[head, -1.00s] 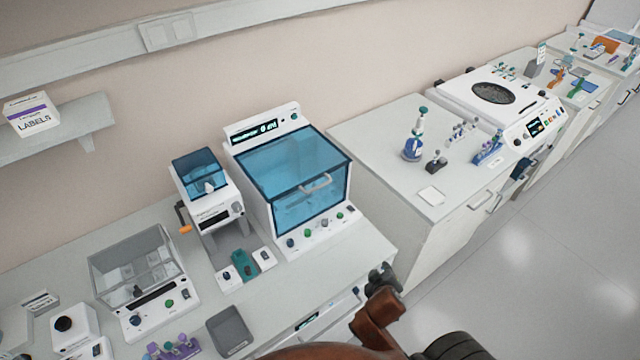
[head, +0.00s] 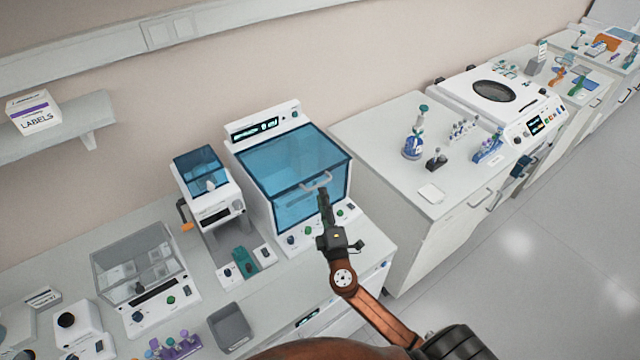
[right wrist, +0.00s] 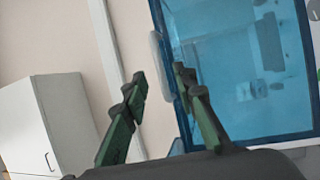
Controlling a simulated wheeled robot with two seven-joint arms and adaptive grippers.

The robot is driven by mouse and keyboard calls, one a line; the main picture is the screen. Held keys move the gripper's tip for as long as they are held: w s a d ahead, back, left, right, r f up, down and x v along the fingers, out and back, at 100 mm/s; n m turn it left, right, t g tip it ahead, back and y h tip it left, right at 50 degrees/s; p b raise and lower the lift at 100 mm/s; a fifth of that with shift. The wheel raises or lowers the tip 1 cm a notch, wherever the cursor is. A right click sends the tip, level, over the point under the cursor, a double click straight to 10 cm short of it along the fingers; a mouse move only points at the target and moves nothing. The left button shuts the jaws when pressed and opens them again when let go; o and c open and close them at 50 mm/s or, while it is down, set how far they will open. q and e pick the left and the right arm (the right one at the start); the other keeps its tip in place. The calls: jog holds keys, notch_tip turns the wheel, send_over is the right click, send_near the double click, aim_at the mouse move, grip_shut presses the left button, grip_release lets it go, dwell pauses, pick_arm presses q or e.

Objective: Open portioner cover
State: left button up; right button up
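A white machine (head: 262,135) with a large clear blue cover (head: 285,165) stands on the left bench; I take it to be the portioner, though no name is legible. The cover is down over the front and top, with a pale bar handle (head: 316,181) on it. My right gripper (head: 324,196) is just in front of and below the handle. In the right wrist view it is open (right wrist: 159,88), with the handle (right wrist: 159,62) close ahead, roughly between the fingertips, and the blue cover (right wrist: 235,75) to the right. Contact is unclear. My left gripper is not in view.
A smaller machine with a blue hopper (head: 198,168) stands left of it. A grey-lidded machine (head: 133,262), a grey tray (head: 231,327) and a purple tube rack (head: 176,347) are further left. Another bench (head: 384,150) with bottles stands to the right. The floor on the right is clear.

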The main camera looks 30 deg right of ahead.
aim_at(320, 184)
jog(key=shift+p+x, duration=0.65)
jog(key=shift+x, duration=2.15)
jog(key=shift+d, duration=0.1)
jog(key=shift+c, duration=0.4)
jog(key=shift+f, duration=0.1)
grip_shut()
